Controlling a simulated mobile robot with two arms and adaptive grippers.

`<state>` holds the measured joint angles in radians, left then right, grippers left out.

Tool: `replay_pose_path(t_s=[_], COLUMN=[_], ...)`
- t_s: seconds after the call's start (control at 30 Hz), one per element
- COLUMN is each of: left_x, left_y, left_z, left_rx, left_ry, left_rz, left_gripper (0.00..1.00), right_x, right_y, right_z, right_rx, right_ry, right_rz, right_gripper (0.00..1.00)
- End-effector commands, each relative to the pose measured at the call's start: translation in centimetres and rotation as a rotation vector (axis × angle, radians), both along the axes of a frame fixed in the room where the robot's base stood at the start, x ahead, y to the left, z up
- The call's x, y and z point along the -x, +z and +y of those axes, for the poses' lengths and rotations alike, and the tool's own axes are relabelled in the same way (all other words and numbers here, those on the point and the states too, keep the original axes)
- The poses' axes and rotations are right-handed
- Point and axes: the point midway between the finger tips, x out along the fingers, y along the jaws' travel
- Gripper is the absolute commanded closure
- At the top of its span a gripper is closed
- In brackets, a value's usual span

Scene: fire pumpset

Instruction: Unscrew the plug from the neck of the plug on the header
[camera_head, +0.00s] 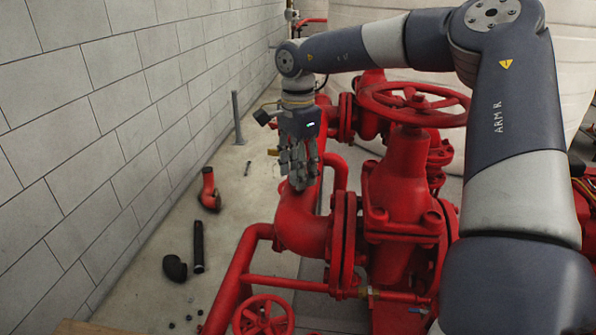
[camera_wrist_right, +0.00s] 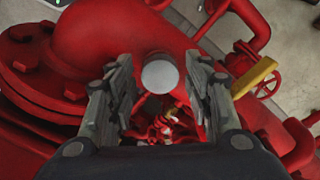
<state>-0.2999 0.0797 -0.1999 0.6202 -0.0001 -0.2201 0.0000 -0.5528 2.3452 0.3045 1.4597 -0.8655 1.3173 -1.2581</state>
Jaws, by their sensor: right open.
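In the right wrist view a round grey plug (camera_wrist_right: 160,74) sits on the red header pipe (camera_wrist_right: 110,38). My right gripper (camera_wrist_right: 160,88) is open, with one finger on each side of the plug and a visible gap to each. In the head view my right gripper (camera_head: 299,178) points down over the red elbow of the header (camera_head: 302,222). The plug and its neck are hidden behind the fingers there. My left gripper is in neither view.
A red gate valve (camera_head: 402,185) with a large handwheel (camera_head: 413,103) stands right of the elbow. A small red handwheel (camera_head: 263,316) is at the front. Loose pipe pieces, including a black pipe (camera_head: 198,246) and a red elbow (camera_head: 209,190), lie on the floor beside the block wall (camera_head: 95,120).

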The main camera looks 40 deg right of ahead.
Motion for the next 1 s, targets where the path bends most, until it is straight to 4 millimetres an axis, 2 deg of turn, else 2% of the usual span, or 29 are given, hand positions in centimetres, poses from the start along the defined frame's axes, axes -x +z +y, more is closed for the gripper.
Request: replay_pose_path(t_s=[0.2,0.43,0.7,0.87,1.0], left_x=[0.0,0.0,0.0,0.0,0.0], left_y=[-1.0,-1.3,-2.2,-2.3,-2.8], left_z=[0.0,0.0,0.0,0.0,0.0], left_rx=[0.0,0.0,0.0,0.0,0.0], left_ry=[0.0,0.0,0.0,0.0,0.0], left_rz=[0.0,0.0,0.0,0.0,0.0], left_gripper=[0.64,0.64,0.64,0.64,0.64], right_x=[0.0,0.0,0.0,0.0,0.0], right_y=[-0.1,-0.1,-0.1,-0.1,-0.1], right_z=[0.0,0.0,0.0,0.0,0.0], right_rx=[0.001,0.001,0.002,0.001,0.003], right_ry=[-0.248,-0.368,-0.664,-0.736,-0.868], right_rz=[-0.002,0.0,-0.001,0.0,-0.002], right_gripper=[0.53,0.53,0.53,0.53,0.53])
